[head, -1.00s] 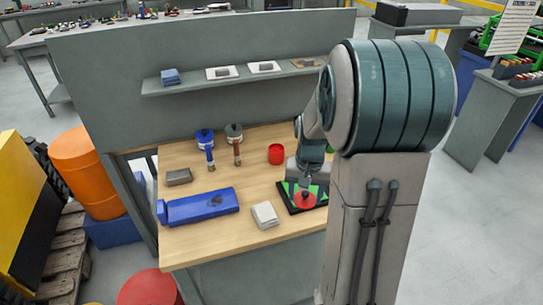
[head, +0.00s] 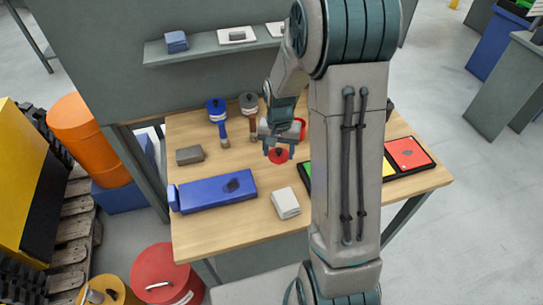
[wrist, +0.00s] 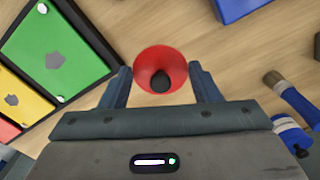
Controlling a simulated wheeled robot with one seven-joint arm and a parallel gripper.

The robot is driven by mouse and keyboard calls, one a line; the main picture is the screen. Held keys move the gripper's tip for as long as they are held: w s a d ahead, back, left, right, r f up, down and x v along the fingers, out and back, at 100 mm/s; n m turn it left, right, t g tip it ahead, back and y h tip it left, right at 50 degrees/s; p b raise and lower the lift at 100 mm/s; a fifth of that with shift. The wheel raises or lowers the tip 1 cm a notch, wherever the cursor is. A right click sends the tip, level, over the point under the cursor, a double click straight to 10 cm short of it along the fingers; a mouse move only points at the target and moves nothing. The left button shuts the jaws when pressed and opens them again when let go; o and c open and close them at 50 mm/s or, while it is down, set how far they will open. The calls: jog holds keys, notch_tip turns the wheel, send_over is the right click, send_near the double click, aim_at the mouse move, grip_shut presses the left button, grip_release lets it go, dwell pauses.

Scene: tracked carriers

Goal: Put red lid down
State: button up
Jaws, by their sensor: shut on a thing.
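The red lid (head: 278,156) is a small round disc with a dark knob.
The green panel (wrist: 55,50) lies beside a yellow panel (wrist: 27,95); a red panel (head: 408,153) is at the right. Bare wood lies left of the lid.

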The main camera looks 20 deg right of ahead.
aim_at(270, 168)
jog(key=shift+w+a+f, duration=0.35)
jog(key=shift+a+f, duration=0.1)
jog(key=shift+a, duration=0.15)
jog(key=shift+w+a+f, duration=0.35)
jog(key=shift+a+f, duration=0.1)
jog(key=shift+a, duration=0.15)
jog(key=shift+f+p, duration=0.5)
jog(key=shift+f, duration=1.5)
jog(key=shift+f, duration=0.15)
jog(key=o, duration=1)
jog(key=shift+c, duration=0.2)
